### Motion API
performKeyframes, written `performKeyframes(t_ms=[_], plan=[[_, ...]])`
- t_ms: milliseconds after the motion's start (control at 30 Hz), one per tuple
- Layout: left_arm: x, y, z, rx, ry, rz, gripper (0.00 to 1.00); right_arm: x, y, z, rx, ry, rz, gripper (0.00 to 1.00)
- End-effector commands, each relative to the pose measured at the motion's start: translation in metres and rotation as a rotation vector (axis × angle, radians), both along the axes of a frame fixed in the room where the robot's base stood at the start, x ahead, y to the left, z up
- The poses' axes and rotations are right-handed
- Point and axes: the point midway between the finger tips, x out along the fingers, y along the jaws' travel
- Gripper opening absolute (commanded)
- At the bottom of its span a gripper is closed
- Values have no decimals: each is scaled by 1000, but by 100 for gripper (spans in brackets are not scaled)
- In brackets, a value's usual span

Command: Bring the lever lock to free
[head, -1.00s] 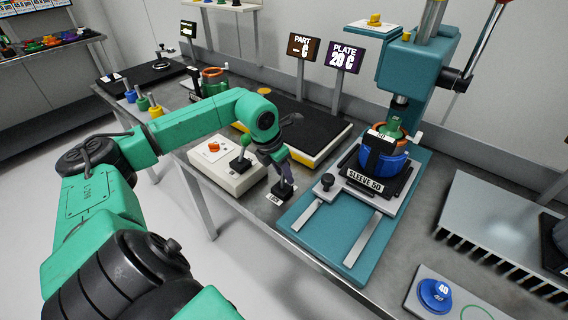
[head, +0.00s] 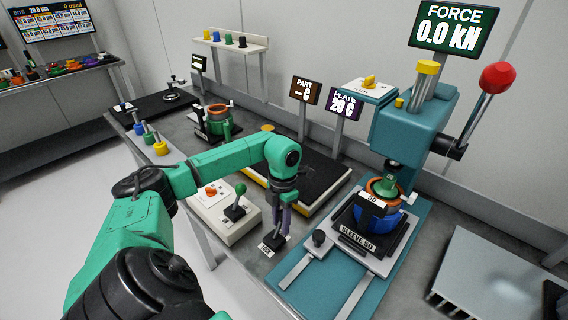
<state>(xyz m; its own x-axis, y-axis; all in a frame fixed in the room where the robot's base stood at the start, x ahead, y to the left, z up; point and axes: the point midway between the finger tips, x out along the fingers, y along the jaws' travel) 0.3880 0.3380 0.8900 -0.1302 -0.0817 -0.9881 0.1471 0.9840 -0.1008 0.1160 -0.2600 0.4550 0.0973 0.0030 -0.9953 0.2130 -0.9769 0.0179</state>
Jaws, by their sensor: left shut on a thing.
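The press (head: 410,135) stands at the right with a long lever ending in a red ball (head: 497,77). My left gripper (head: 280,228) points down at the table, left of the press base. It is shut on a dark upright piece (head: 279,240) beside a small white label; the fingers partly hide it. My right gripper is not in view.
A blue-and-orange part in a holder marked SLEEVE 50 (head: 355,239) is under the press. A control box with a green-knobbed stick (head: 238,200) and a black plate (head: 318,178) are near my left arm. The force display (head: 454,27) reads 0.0 kN.

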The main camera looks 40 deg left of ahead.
Motion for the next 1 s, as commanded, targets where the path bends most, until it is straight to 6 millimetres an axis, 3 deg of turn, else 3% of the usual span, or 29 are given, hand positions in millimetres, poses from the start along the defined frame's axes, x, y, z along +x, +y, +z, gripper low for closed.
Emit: performKeyframes(t_ms=[200,233,300,700,867,1000], plan=[[2,1,2,1,-7,2,0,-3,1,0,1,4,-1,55],[2,1,2,1,-7,2,47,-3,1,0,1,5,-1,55],[2,1,2,1,-6,2,68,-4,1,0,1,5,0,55],[2,1,7,1,-4,1,68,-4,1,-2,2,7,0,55],[7,3,34,1,-9,2,68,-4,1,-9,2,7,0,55],[12,6,71,0,-10,2,68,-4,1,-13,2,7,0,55]])
